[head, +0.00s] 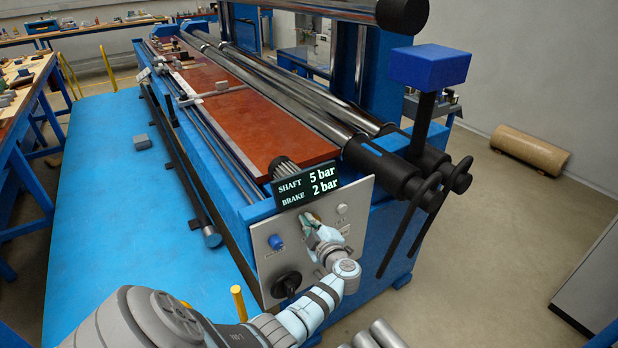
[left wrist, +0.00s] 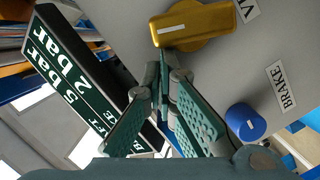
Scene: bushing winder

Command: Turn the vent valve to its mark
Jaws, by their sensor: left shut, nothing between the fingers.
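The vent valve (left wrist: 205,24) is a gold handle with a white line on it, on the grey panel, at the top of the left wrist view. A label starting with "V" is cut off by the picture edge beside it. My left gripper (left wrist: 166,62) has green pads and is shut and empty. Its fingertips are close to the handle's lower edge; I cannot tell whether they touch. In the head view the left gripper (head: 312,222) is at the panel (head: 322,272) and largely hides the valve. My right gripper is not in view.
A blue knob (head: 276,242) labelled BRAKE, a black knob (head: 286,285) and a white button (head: 342,209) are on the panel around the gripper. The display (head: 318,187) above reads SHAFT 5 bar, BRAKE 2 bar. Black levers (head: 408,225) hang at the right.

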